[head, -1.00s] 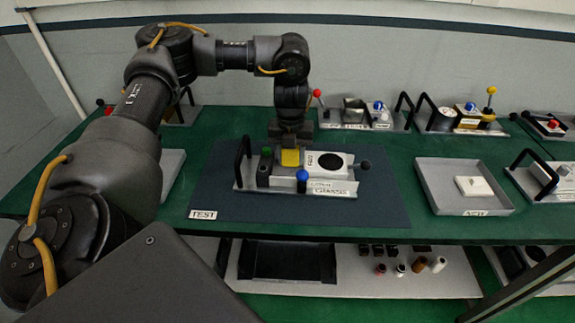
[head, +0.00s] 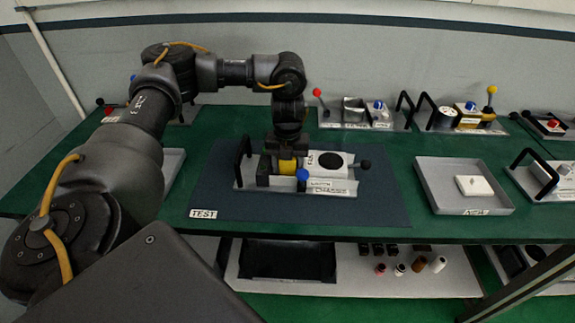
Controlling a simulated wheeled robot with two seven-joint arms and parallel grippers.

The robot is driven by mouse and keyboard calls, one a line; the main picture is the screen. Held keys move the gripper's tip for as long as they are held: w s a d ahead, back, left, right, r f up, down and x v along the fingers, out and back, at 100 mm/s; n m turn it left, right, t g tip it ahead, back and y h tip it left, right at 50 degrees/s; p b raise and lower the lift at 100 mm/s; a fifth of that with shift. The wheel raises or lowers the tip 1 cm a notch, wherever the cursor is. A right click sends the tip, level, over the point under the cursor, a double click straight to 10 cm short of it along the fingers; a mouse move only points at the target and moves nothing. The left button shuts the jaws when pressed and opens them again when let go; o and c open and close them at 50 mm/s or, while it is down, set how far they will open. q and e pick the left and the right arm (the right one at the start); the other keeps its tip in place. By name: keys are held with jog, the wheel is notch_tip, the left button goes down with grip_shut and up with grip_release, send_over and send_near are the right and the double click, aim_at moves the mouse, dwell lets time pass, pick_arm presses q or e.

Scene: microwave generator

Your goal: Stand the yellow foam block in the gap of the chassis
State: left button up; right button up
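The chassis (head: 330,187) is a light grey tray with a black handle at its left end, lying on the dark mat. The yellow foam block (head: 288,166) is low at the chassis, between the dark parts on the left and the white unit with a black disc (head: 325,165) on the right. My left gripper (head: 287,155) points down over the block and appears shut on it, hiding its top. The block looks upright; I cannot tell whether its base touches the chassis floor. My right gripper is not in view.
A blue knob (head: 302,175) stands at the chassis front and a black knob (head: 365,164) at its right. A grey tray (head: 440,200) with a white piece lies to the right. Other chassis units stand at the back. The mat's front is clear.

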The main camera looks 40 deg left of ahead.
pick_arm(q)
notch_tip(320, 180, up, 12)
jog(key=shift+r+p, duration=0.25)
jog(key=shift+p, duration=0.25)
jog(key=shift+f, duration=0.1)
dwell(0.5)
